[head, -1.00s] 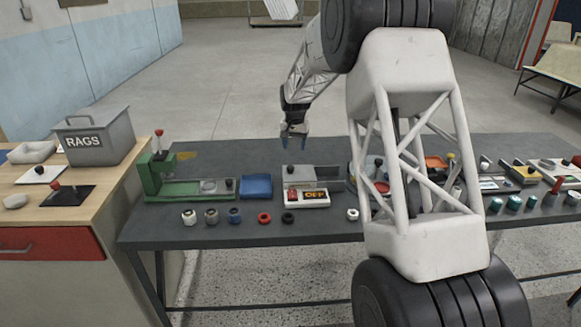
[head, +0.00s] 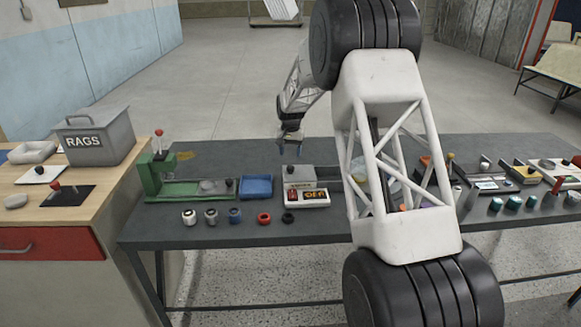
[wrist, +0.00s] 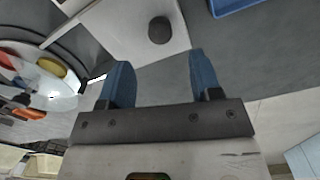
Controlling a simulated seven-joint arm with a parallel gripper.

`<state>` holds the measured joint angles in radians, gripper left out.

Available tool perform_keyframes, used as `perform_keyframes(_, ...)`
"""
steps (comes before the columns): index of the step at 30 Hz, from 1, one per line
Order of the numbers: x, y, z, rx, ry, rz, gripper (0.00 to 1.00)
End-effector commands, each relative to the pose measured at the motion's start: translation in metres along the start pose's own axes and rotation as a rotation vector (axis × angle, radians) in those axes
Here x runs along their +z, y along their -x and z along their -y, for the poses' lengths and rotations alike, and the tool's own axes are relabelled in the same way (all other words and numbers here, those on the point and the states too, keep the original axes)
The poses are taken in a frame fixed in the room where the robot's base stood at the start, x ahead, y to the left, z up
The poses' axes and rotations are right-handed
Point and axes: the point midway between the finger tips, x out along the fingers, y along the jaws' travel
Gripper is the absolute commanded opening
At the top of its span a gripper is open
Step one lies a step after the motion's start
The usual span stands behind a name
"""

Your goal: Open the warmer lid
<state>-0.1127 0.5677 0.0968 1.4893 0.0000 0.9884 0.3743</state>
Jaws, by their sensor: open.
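The warmer (head: 306,197) is a small box on the dark workbench, with a display on its front that seems to read OFF. Its light grey lid (head: 302,175) is shut and has a dark knob (head: 291,169) near its left end. In the wrist view the lid (wrist: 125,30) is at the top, with its round knob (wrist: 160,31) ahead of and between the fingertips. My gripper (head: 290,149) is open and empty, above and behind the knob. Its blue fingers (wrist: 157,75) are apart and do not touch the lid.
A blue tray (head: 257,187) and a green press (head: 170,185) stand left of the warmer. Several small rings and cups line the front edge. A round dish with coloured pieces (wrist: 62,85) lies on the warmer's other side, mostly behind my arm.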

Motion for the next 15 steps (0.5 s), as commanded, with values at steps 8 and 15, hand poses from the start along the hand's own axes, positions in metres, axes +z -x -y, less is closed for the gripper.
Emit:
perform_keyframes(8, 0.000, -0.030, 0.000, 0.001, 0.000, 0.002, 0.58)
perform_keyframes(15, 0.000, -0.057, 0.000, 0.000, 0.000, 0.001, 0.58)
